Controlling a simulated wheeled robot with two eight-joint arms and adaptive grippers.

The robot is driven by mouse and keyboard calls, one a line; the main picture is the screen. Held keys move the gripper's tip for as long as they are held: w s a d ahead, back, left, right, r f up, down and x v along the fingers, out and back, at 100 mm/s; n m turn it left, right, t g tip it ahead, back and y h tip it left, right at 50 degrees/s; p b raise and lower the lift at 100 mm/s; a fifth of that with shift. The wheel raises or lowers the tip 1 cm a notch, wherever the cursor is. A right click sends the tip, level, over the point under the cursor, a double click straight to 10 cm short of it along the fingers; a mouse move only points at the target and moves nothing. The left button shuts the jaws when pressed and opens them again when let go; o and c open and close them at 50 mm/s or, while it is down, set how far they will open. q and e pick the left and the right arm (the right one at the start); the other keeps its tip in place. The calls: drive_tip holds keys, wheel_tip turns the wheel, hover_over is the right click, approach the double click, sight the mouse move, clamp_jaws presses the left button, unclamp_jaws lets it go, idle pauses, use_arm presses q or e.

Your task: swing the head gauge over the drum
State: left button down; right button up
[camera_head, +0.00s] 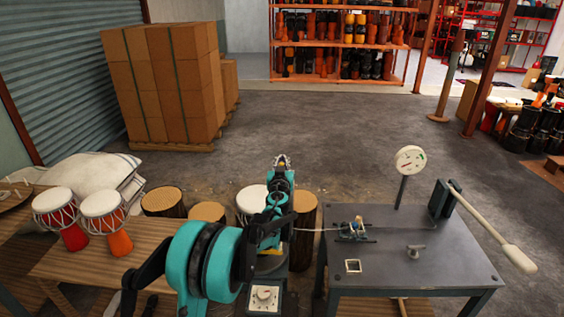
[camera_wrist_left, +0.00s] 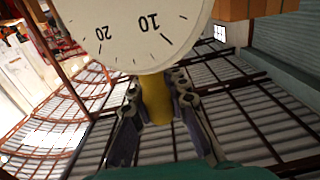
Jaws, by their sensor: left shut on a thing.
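My left gripper (camera_head: 282,162) is at the end of the teal arm, past the bench, pointing away from me. In the left wrist view, its fingers (camera_wrist_left: 157,100) are shut on a yellow stem (camera_wrist_left: 156,98) beside a large white dial (camera_wrist_left: 135,28) marked 10 and 20. This looks like the head gauge; in the head view my arm hides most of it. A red goblet drum (camera_head: 67,228) and an orange goblet drum (camera_head: 115,238), both white-headed, stand on the wooden bench at left. I cannot tell which drum the task means. My right gripper is not in view.
A dark metal table (camera_head: 440,265) at right bears a round dial on a post (camera_head: 409,160) and a long pale lever (camera_head: 490,228). Wooden stumps (camera_head: 163,201) stand behind the bench. Stacked boxes (camera_head: 165,85) are at back left. The floor beyond is clear.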

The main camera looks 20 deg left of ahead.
use_arm(q)
drive_tip(key=shift+d, duration=0.1)
idle(0.6)
drive_tip(key=c, duration=1.5)
unclamp_jaws()
drive_tip(key=shift+w, duration=0.1)
drive_tip(key=v, duration=1.2)
